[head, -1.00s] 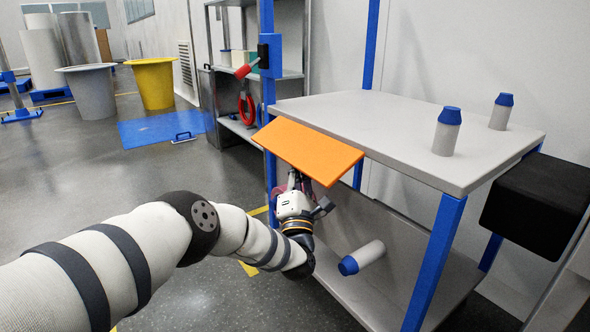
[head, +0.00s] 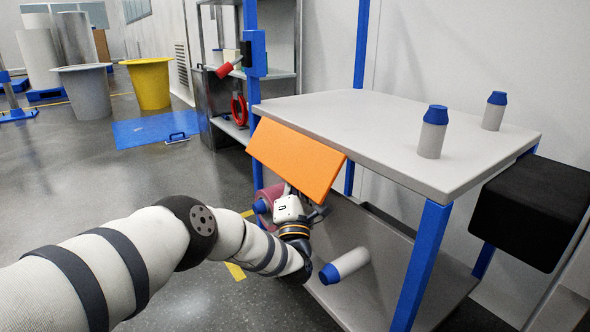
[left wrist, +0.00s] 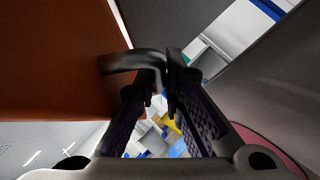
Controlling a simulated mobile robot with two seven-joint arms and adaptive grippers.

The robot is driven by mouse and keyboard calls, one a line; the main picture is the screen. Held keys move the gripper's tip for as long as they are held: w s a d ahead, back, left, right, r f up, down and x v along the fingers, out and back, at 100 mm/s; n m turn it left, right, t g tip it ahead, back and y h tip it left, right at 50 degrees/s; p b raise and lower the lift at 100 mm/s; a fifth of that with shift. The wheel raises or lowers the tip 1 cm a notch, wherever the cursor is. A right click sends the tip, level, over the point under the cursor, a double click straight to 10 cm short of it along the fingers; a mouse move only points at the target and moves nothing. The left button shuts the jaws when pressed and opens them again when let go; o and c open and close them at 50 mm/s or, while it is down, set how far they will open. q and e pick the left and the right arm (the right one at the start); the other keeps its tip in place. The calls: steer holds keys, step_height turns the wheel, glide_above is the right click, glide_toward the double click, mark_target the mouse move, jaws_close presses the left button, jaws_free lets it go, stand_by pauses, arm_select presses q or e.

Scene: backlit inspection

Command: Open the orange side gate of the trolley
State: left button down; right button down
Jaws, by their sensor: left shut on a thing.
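The orange side gate (head: 295,161) is a flat panel along the near left side of the trolley's upper shelf (head: 395,133). It slants down and outward from the shelf edge. My left gripper (head: 289,206) is at the gate's lower edge, its fingertips hidden behind the panel. In the left wrist view the orange panel (left wrist: 55,60) fills the left side. There the left fingers (left wrist: 165,88) are shut on a dark curved handle (left wrist: 127,62) beside the panel. My right gripper is not in view.
Two blue-capped bottles (head: 432,132) (head: 494,111) stand on the upper shelf. Another bottle (head: 345,265) lies on the lower shelf (head: 360,302), close to my left wrist. A pink roll (head: 268,197) is behind the gripper. A black box (head: 530,211) hangs at the trolley's right end.

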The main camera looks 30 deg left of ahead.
arm_select(q)
steer(key=shift+w+d+r, duration=0.15)
steer(key=shift+w+d, duration=0.15)
steer(key=shift+w, duration=0.05)
steer(key=c, duration=1.9)
jaws_free()
steer(key=shift+o, duration=1.1)
steer(key=shift+w+d+h, duration=0.15)
steer(key=shift+w+h, duration=0.1)
steer(key=shift+h, duration=0.15)
steer(key=shift+f, duration=0.2)
steer(key=shift+s, duration=0.1)
steer(key=shift+s+f, duration=0.2)
steer(key=shift+f, duration=0.05)
steer(key=v, duration=0.6)
steer(key=shift+s+d+f, duration=0.15)
steer(key=shift+s+d, duration=0.1)
steer(key=shift+d, duration=0.05)
steer(key=shift+m, duration=0.3)
